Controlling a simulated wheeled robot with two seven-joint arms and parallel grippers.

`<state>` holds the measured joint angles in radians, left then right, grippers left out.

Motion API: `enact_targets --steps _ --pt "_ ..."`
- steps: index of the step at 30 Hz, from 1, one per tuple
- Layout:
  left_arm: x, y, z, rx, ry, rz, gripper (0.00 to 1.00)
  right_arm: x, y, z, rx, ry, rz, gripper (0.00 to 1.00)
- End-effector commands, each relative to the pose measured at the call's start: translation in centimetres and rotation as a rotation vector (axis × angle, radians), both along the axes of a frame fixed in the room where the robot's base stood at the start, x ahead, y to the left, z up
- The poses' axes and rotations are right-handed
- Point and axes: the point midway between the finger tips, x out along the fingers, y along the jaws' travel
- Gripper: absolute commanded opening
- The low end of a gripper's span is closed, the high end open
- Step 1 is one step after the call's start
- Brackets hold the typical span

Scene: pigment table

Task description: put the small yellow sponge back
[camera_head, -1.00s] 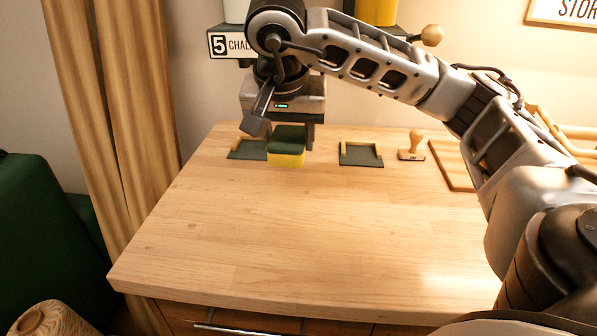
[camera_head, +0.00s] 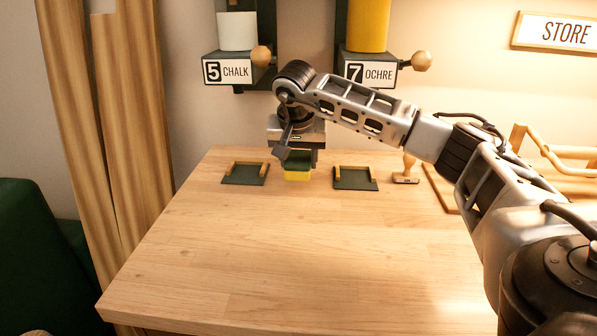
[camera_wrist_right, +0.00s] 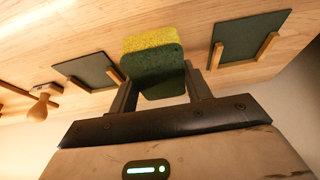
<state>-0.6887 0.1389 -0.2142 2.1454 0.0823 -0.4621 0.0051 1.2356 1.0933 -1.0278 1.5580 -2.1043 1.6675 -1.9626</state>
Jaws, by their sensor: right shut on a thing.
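The small yellow sponge (camera_head: 297,175) has a dark green top layer and a yellow lower layer. My right gripper (camera_head: 298,163) is shut on it from above, near the back of the table. In the right wrist view the sponge (camera_wrist_right: 153,72) sits between the two fingers of the gripper (camera_wrist_right: 158,88). In the head view it is between two dark green pads with wooden edge strips, a left pad (camera_head: 240,180) and a right pad (camera_head: 352,184); both are empty. I cannot tell whether the sponge touches the table. My left gripper is not in view.
A wooden-handled stamp (camera_head: 407,172) stands right of the right pad, beside a wooden board (camera_head: 440,190). Dispensers labelled 5 CHALK (camera_head: 227,70) and 7 OCHRE (camera_head: 370,72) hang on the wall above. The front of the wooden table (camera_head: 270,260) is clear.

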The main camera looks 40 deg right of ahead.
Motion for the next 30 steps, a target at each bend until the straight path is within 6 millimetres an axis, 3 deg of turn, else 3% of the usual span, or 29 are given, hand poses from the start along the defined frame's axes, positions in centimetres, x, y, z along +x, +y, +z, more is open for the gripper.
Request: enact_targets --steps 9,21,22,24,30 --pt "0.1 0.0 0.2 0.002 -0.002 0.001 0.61 0.5 -0.5 -3.8 0.000 0.002 0.001 0.27" --pt "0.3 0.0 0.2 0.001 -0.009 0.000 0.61 0.5 -0.5 -4.3 0.000 0.001 -0.001 0.27" --pt "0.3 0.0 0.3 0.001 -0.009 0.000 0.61 0.5 -0.5 -4.2 0.000 0.001 -0.001 0.57" --pt "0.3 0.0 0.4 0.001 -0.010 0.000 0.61 0.5 -0.5 -4.2 0.000 0.001 -0.001 0.70" --pt "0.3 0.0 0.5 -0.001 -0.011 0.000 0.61 0.5 -0.4 -4.2 0.000 0.001 -0.001 0.70"
